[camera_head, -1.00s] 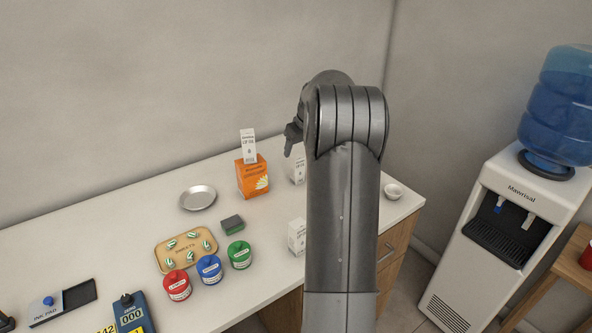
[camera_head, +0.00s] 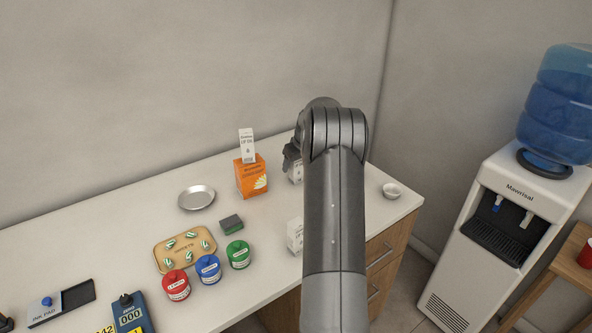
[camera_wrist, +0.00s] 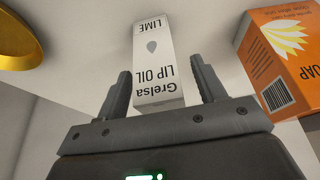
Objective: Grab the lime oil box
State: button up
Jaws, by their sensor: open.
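The lime oil box (camera_wrist: 152,50) is a white carton with a grey side; "LIME", "LIP OIL" and "Grelsa" read upside down in the wrist view. There it shows between the two dark fingers of my gripper (camera_wrist: 161,75), which are apart, with a gap on either side of the box. Whether the fingers reach around it is hard to tell. In the head view my gripper (camera_head: 291,154) hangs over a white carton (camera_head: 297,175), apparently the same box, right of the orange box. My arm hides much of that carton.
An orange soap box (camera_head: 251,178) with a white lip oil carton (camera_head: 247,147) on top stands just left. Another white carton (camera_head: 295,236) stands nearer the front, partly behind my arm. A small bowl (camera_head: 392,190) is at right, a metal dish (camera_head: 197,198) at left.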

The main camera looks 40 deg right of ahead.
jog(key=shift+x, duration=0.85)
jog(key=c, duration=1)
